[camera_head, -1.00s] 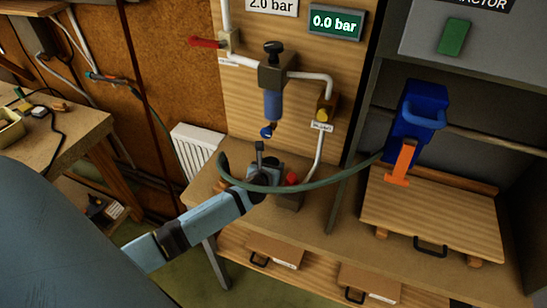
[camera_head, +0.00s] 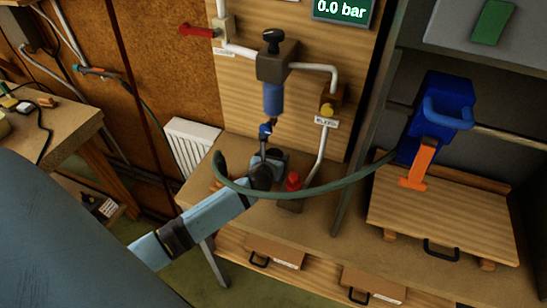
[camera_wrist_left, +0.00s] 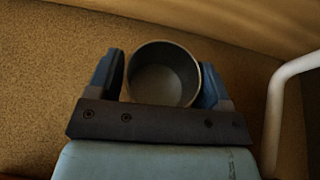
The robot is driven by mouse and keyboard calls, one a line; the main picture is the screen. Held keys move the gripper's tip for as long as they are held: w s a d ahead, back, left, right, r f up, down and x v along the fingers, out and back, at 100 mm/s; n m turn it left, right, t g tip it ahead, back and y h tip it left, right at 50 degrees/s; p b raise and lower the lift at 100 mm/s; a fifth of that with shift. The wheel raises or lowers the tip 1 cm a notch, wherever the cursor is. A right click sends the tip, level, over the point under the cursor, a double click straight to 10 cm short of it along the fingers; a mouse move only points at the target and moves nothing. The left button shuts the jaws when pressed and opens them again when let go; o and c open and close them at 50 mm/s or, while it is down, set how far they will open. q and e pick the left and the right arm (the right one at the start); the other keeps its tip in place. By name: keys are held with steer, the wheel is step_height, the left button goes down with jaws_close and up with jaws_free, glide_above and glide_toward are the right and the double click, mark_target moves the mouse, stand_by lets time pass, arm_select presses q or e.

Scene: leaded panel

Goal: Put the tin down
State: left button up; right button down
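The tin (camera_wrist_left: 163,76) is a round, open-topped grey metal can, seen from above in the left wrist view. My left gripper (camera_wrist_left: 160,86) has one blue finger on each side of it, and both fingers appear to touch its wall. Its inside looks empty. In the head view my left gripper (camera_head: 266,166) is over the bench below the blue-bowled regulator, and its wrist and the hose partly cover it. I cannot make out the tin clearly there, nor whether its base touches the bench. My right gripper is not in view.
A green hose (camera_head: 305,191) loops in front of my left gripper. A red knob (camera_head: 293,181) stands just right of it. The regulator (camera_head: 273,70) and white pipes are on the backboard behind. A wooden board (camera_head: 440,215) and a blue device (camera_head: 432,110) are at the right.

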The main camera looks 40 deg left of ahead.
arm_select(q)
steer(key=shift+r, duration=0.1)
steer(key=shift+s+r, duration=0.1)
steer(key=shift+s, duration=0.05)
steer(key=s+d, duration=0.1)
steer(key=s, duration=0.2)
steer(key=s+d+b, duration=0.1)
steer(key=s, duration=0.3)
steer(key=s+d, duration=0.1)
steer(key=s, duration=0.3)
steer(key=shift+s+d+r, duration=0.15)
steer(key=shift+s+d, duration=0.1)
steer(key=shift+d, duration=0.15)
steer(key=shift+s+d+r+b, duration=0.1)
steer(key=shift+s+d+b, duration=0.05)
steer(key=shift+s+b, duration=0.2)
